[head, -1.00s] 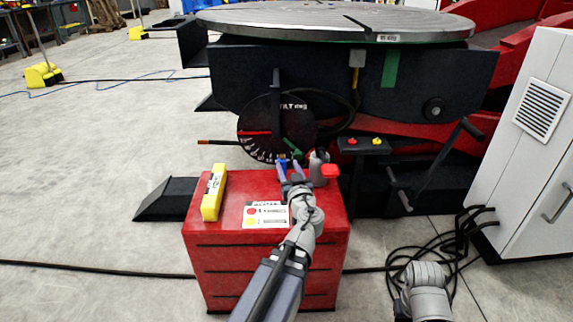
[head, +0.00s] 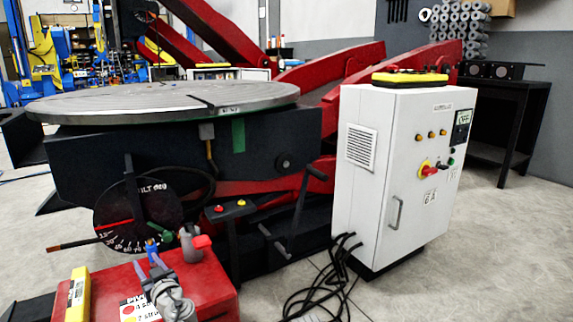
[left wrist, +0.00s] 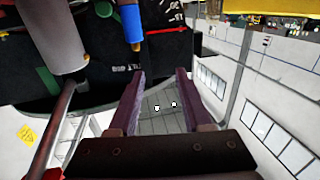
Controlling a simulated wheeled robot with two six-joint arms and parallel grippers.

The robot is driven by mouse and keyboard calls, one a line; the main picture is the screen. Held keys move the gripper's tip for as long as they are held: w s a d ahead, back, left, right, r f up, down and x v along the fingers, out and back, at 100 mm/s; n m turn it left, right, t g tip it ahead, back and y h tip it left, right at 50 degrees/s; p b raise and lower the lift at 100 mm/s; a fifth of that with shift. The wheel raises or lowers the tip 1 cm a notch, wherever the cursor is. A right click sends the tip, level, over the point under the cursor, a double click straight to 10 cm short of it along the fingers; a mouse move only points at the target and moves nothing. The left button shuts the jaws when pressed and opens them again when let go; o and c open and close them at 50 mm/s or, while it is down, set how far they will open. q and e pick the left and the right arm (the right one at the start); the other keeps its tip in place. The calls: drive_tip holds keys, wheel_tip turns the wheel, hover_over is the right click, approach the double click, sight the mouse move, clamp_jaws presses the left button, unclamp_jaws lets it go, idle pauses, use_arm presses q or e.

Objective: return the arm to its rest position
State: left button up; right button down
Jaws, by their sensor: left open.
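My left arm reaches in at the bottom left of the head view, over the red tool cabinet (head: 205,285). My left gripper (head: 153,261) is above the cabinet top, in front of the tilt dial (head: 135,215) of the positioner. In the left wrist view its two fingers (left wrist: 160,80) stand apart with nothing between them. A grey cylinder (left wrist: 55,38) and a blue-ended piece (left wrist: 131,25) are close beyond the fingers. My right gripper is not in view.
A grey object with a red cap (head: 192,242) and a yellow bar (head: 78,293) are on the red cabinet. The positioner's round table (head: 160,100) is behind. A white control cabinet (head: 375,200) stands right, with black cables (head: 320,285) on the floor. Floor at far right is clear.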

use_arm(q)
drive_tip(key=s+d+f+g+h+p, duration=0.1)
drive_tip(key=d+p, duration=0.1)
drive_tip(key=s+d+f+m+g+h+p, duration=0.1)
drive_tip(key=s+d+g+p, duration=0.1)
drive_tip(key=d, duration=0.1)
drive_tip(key=s+d+f+m+g+p, duration=0.1)
drive_tip(key=d+g+p, duration=0.1)
drive_tip(key=d+p, duration=0.1)
drive_tip(key=shift+s+d+f+h, duration=0.15)
drive_tip(key=shift+s+f+h, duration=0.2)
drive_tip(key=shift+h, duration=0.05)
drive_tip(key=s+d+f+m+g+h+p, duration=0.1)
drive_tip(key=s+d+m+g+h+p, duration=0.35)
drive_tip(key=s+d, duration=0.55)
drive_tip(key=s+d+f+m+g+h+p, duration=0.1)
drive_tip(key=s+d+m+g+h+p, duration=0.4)
drive_tip(key=d, duration=0.8)
wheel_tip(320, 180, up, 37)
drive_tip(key=t+y+p, duration=0.1)
drive_tip(key=p, duration=3.5)
drive_tip(key=shift+s+f+m, duration=0.15)
drive_tip(key=shift+s+m, duration=0.1)
drive_tip(key=shift+m, duration=0.2)
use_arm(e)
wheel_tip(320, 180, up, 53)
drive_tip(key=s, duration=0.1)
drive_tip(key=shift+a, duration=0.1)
